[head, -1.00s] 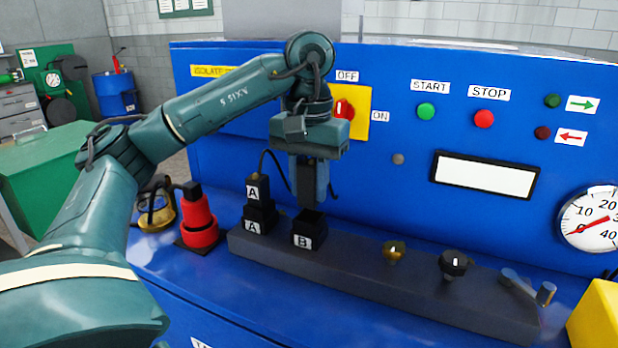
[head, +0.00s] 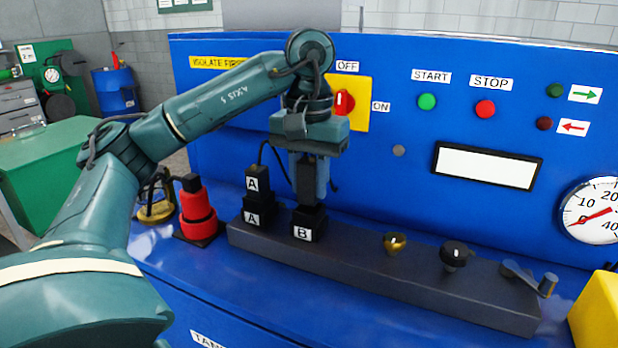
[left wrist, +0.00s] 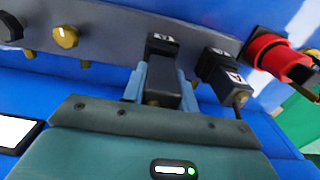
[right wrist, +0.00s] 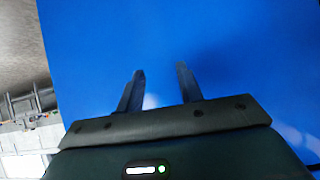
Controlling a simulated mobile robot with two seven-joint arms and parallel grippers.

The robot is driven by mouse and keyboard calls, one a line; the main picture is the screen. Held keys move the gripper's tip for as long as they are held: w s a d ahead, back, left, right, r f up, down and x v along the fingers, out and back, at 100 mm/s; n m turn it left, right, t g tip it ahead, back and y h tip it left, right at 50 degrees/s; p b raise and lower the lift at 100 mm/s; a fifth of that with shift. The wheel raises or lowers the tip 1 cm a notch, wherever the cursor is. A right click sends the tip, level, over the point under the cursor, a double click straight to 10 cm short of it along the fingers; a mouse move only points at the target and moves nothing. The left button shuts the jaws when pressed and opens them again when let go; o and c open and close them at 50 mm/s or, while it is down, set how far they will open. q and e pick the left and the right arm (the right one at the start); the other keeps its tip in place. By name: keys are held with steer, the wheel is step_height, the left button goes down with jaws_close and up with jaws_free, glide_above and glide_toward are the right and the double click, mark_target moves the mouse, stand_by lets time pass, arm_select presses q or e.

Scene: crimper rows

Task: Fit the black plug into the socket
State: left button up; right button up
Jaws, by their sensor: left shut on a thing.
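The black plug (head: 306,184) is upright between the fingers of my left gripper (head: 310,196), which is shut on it. Its lower end meets the top of the black socket labelled B (head: 308,228), whose opening is covered. How deep it sits I cannot tell. The left wrist view shows the plug (left wrist: 164,92) between both fingers, lined up with the socket (left wrist: 163,42). My right gripper (right wrist: 160,70) is open and empty over a blue surface; it is not in the head view.
A plug labelled A (head: 258,182) stands in socket A (head: 260,212) just left. A red stepped fitting (head: 195,210) is further left. On the grey rail (head: 370,273) to the right are a brass knob (head: 395,242), a black knob (head: 455,255) and a lever (head: 530,280).

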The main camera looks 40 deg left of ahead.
stand_by(0.4)
stand_by(0.4)
arm_select(q)
steer(key=shift+p, duration=0.35)
steer(key=shift+f+b, duration=0.5)
steer(key=shift+f, duration=0.1)
steer(key=shift+f+b, duration=0.6)
steer(key=shift+f, duration=0.1)
steer(key=o, duration=1)
steer(key=shift+o, duration=0.8)
steer(key=shift+a, duration=0.1)
